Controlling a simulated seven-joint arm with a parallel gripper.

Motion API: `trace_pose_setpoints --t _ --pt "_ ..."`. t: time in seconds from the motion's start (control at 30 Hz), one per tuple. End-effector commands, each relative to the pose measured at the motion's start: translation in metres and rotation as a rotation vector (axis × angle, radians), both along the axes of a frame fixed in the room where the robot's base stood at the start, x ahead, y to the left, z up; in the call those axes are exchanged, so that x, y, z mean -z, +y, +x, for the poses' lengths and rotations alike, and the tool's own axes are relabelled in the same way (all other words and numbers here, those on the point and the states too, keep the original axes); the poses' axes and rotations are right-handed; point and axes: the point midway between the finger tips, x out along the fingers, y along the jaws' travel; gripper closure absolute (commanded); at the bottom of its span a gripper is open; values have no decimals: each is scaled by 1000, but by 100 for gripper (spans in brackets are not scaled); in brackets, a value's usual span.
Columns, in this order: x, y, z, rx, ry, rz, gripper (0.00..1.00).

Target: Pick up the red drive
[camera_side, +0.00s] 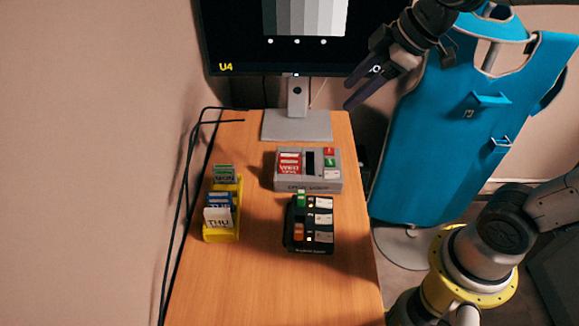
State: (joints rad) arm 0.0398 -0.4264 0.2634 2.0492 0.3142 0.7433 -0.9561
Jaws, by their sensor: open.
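The red drive (289,163), with white lettering that seems to read WED, sits in the left slot of a grey dock (308,186) on the wooden table. A dark empty-looking slot is just right of it. My gripper (362,82) is open and empty at the upper right, in front of the monitor's right side. It is well above and to the right of the red drive, apart from it. The lower part of the red drive is hidden in the dock.
A yellow rack (222,236) at the left holds green, blue and white drives. A black device (309,245) with small coloured parts stands in front of the dock. A monitor (297,123) stands behind. The table's front (270,290) is clear. A blue apron (450,140) hangs at right.

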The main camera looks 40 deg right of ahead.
Motion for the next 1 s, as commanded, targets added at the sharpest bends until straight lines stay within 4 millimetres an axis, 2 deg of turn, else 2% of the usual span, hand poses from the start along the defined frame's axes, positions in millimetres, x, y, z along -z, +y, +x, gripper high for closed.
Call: trace_pose_setpoints --t 0.03,0.1,0.2,0.3,0.43,0.57,1.0 --pt "14 0 26 -38 24 -4 43" --pt "34 -2 56 -81 45 -5 43" --pt "69 -5 89 -109 89 7 43" --pt "103 -10 106 -94 148 33 43" --pt "136 -14 110 -75 217 53 43" --pt "152 -15 108 -69 248 57 43" --pt "218 4 128 -68 247 56 43"
